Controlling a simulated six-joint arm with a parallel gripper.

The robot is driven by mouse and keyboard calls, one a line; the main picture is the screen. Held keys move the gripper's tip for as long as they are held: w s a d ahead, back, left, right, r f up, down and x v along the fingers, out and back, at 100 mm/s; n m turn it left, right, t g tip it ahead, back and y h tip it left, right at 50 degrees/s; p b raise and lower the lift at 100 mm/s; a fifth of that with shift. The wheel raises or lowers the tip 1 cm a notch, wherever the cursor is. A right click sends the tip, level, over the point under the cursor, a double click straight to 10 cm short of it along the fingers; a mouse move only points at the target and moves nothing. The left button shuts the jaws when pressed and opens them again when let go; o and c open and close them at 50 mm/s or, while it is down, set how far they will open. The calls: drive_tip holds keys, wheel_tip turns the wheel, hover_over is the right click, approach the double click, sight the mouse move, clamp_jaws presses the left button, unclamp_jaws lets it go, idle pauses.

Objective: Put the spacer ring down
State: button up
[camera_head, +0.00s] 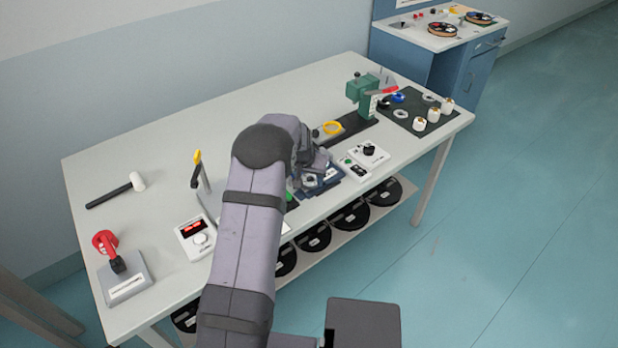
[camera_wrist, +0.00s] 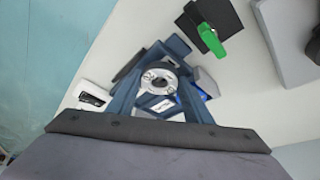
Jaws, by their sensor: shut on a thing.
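The spacer ring (camera_wrist: 160,79) is a pale grey-white ring with small holes, seen in the wrist view between the two dark blue fingers of my gripper (camera_wrist: 160,88). My gripper is shut on it. In the head view my gripper (camera_head: 314,172) is low over the front middle of the table, and my arm hides much of it. Dark blue parts lie around and below the ring; I cannot tell whether the ring touches them.
A green handle (camera_wrist: 211,40) on a black block is near the ring. A white control box with a black knob (camera_head: 367,153) stands to the right, a green press (camera_head: 364,97) behind it. A red-display box (camera_head: 196,237) is to the left.

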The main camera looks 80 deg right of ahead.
drive_tip(key=shift+a+f, duration=0.15)
drive_tip(key=shift+f, duration=0.15)
drive_tip(key=shift+a+f+b, duration=0.3)
drive_tip(key=shift+f+b, duration=0.3)
drive_tip(key=shift+f, duration=0.05)
drive_tip(key=o, duration=1.1)
drive_tip(key=shift+s+d+r+p, duration=0.1)
drive_tip(key=shift+d+r+p, duration=0.05)
drive_tip(key=shift+r+p, duration=0.4)
drive_tip(key=b+v, duration=0.2)
drive_tip(key=v, duration=1)
drive_tip(key=shift+d, duration=0.4)
drive_tip(key=shift+r, duration=0.15)
